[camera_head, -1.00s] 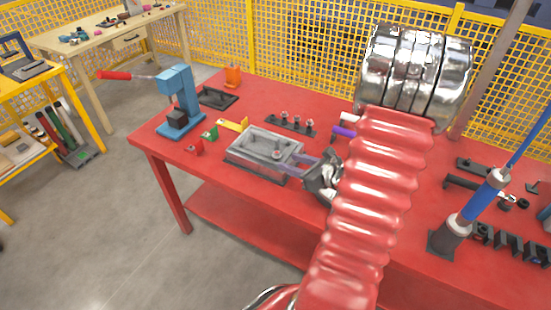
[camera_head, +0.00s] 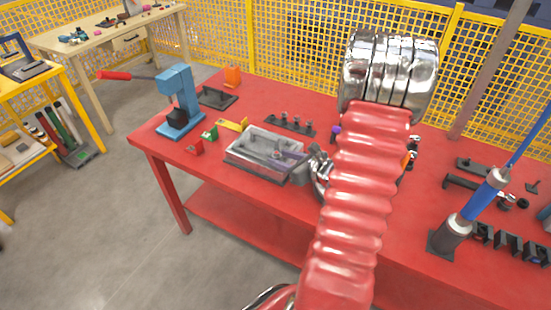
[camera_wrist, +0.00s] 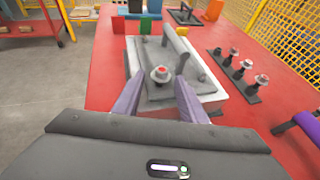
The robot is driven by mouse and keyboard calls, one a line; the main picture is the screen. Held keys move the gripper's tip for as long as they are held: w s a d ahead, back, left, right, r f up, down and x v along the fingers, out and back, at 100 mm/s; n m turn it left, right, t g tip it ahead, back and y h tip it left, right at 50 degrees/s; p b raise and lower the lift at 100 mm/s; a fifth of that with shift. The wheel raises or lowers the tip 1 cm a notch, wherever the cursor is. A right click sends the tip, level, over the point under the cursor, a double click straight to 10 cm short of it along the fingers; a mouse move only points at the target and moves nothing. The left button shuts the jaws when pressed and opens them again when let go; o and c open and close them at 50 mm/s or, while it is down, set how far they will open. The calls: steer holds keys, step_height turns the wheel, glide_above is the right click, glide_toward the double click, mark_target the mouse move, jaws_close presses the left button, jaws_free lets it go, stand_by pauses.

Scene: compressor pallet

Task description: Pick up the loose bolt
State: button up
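A grey bolt with a red-marked head (camera_wrist: 160,72) stands on the grey metal block (camera_wrist: 199,91). My gripper (camera_wrist: 159,80) is open, with its two purple fingers apart. In the wrist view the bolt head appears in the gap between the fingertips, with space on both sides; I cannot tell whether the tips are level with it. In the head view my gripper (camera_head: 284,157) reaches over the right side of the block (camera_head: 250,163) from the right. The bolt is hard to make out there.
A black rack with several bolts (camera_head: 289,125) stands behind the block. A blue press (camera_head: 178,105) stands farther left. The red table front is mostly clear.

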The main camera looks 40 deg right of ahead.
steer(key=shift+c, duration=0.3)
steer(key=c, duration=0.9)
steer(key=shift+o, duration=0.2)
step_height(320, 180, up, 10)
stand_by(0.5)
stand_by(0.4)
